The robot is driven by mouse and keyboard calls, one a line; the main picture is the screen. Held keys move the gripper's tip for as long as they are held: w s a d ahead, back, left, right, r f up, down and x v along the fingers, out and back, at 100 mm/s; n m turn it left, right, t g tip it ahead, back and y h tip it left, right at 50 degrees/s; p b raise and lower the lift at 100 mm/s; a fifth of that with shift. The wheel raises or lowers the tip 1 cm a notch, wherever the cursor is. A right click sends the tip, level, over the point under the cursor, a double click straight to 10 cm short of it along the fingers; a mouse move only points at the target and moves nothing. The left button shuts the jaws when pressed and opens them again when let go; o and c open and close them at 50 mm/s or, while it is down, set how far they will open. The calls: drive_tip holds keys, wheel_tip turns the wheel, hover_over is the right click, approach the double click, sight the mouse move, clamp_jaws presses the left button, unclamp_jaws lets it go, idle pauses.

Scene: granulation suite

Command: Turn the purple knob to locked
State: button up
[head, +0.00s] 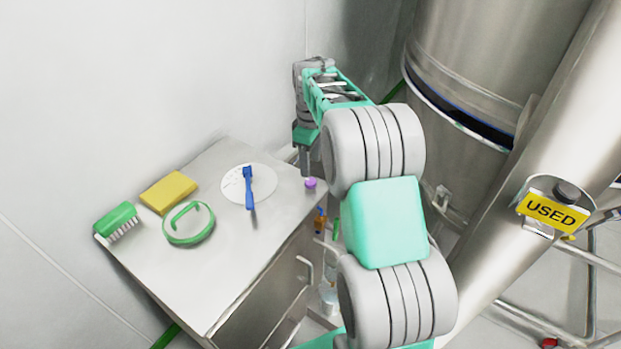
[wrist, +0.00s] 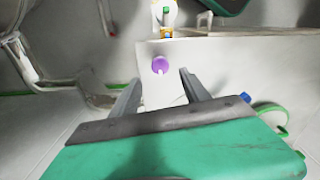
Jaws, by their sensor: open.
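The purple knob (head: 310,183) sits at the right edge of the metal cabinet top in the head view. In the wrist view the purple knob (wrist: 160,65) shows just beyond the fingertips, roughly between their lines. My gripper (wrist: 160,78) is open and empty, with one finger to each side of the knob's line and apart from it. In the head view my gripper (head: 305,172) points down close above the knob, partly hidden by my arm. I cannot tell the knob's turn position.
On the cabinet top (head: 215,285) are a white disc (head: 235,190) with a blue-handled tool (head: 248,183), a yellow sponge (head: 169,192), a green brush (head: 117,220) and a green ring-shaped item (head: 189,238). A large steel vessel (head: 480,60) and a pipe with a USED sign (head: 552,210) stand at right.

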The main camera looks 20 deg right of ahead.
sight(311, 181)
wheel_tip(311, 181, down, 7)
drive_tip(key=shift+r, duration=0.1)
clamp_jaws()
idle(0.7)
